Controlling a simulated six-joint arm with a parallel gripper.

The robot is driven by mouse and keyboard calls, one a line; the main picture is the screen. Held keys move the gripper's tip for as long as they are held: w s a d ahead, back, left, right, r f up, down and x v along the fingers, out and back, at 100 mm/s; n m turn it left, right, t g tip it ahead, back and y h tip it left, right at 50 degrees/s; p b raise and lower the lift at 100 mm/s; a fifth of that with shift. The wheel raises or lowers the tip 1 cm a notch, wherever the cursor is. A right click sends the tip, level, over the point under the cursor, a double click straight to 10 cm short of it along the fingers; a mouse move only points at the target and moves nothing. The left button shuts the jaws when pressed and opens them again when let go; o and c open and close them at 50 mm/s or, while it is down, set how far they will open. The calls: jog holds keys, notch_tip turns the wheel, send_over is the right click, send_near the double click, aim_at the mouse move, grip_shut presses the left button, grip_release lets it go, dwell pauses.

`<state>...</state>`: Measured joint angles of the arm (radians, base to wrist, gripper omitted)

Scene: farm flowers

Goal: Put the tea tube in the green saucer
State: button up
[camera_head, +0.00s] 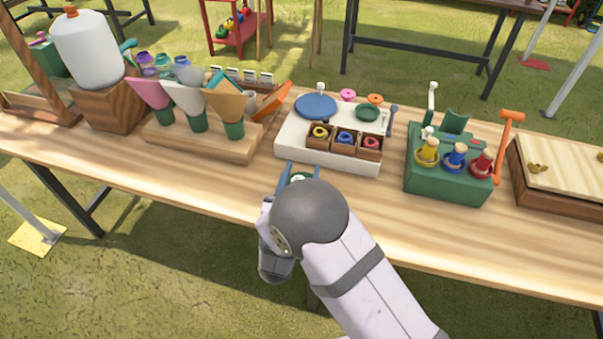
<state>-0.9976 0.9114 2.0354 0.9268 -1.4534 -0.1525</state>
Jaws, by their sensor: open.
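The green saucer (369,112) is a small round dish on the right part of the white tray (290,145), beside a larger blue plate (315,106). No object is clearly recognisable as the tea tube. My gripper (301,170) is at the near edge of the table, in front of the tray, with its blue fingers apart. A small green and pale patch shows between the fingers; I cannot tell whether it is an object or part of the gripper. My wrist hides the tabletop just below it.
Three small wooden boxes (343,149) with coloured rings sit at the tray's front. A green block (449,180) with yellow, blue and red pegs stands right. A wooden stand with coloured cones (190,101) stands left. Bare tabletop (398,203) lies to the gripper's right.

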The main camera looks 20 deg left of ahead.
jog(key=s, duration=0.4)
jog(key=s+b, duration=0.1)
jog(key=s, duration=0.3)
jog(key=s+d+b, duration=0.1)
jog(key=s, duration=0.3)
jog(key=shift+w+r, duration=0.1)
